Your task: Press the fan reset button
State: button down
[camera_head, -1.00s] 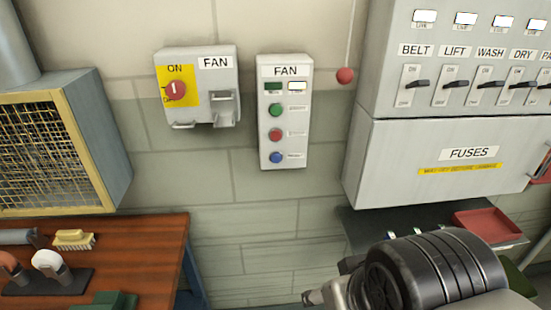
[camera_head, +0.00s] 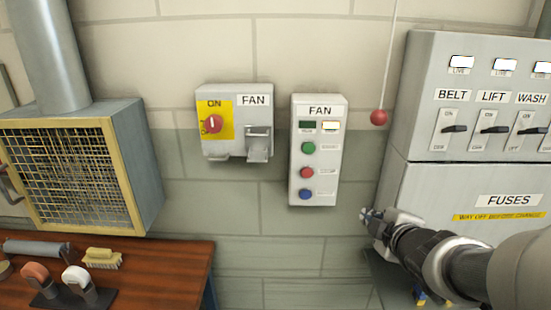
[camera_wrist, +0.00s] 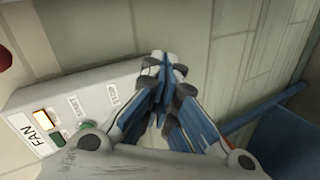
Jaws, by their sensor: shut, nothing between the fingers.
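The fan control box (camera_head: 318,150) is a narrow grey panel on the wall, labelled FAN. It has a green button (camera_head: 309,147), a red button (camera_head: 307,172) and, lowest, a blue button (camera_head: 305,194); the blue one's label is too small to read. My gripper (camera_head: 371,216) is shut and empty, to the right of the box and slightly below the blue button, apart from it in the picture. In the wrist view the shut fingertips (camera_wrist: 166,68) point away beside the box (camera_wrist: 100,92); START and STOP labels show there, and the blue button is not visible.
A FAN isolator switch (camera_head: 234,124) with a red knob is left of the box. A red ball (camera_head: 379,117) hangs on a cord at the right. The fuse cabinet (camera_head: 447,190) stands behind my arm. A wooden bench (camera_head: 150,270) is lower left.

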aim_at(311, 205)
jog(key=s+a+f+n+y, duration=0.2)
jog(key=a+n+y, duration=0.4)
jog(key=n+y, duration=0.6)
jog(key=shift+a+f+t+p, duration=0.15)
jog(key=shift+f+t+p, duration=0.2)
jog(key=shift+f, duration=0.2)
jog(key=shift+w+d+b+x, duration=0.3)
jog(key=shift+d+b+x, duration=0.1)
jog(key=shift+x, duration=1.75)
jog(key=shift+w+d+b+x, duration=0.3)
jog(key=shift+b+x, duration=0.05)
jog(key=shift+x, duration=1.8)
jog(key=shift+w+d+b+x, duration=0.3)
jog(key=shift+b+x, duration=0.1)
jog(key=shift+x, duration=1.75)
jog(key=shift+r, duration=0.2)
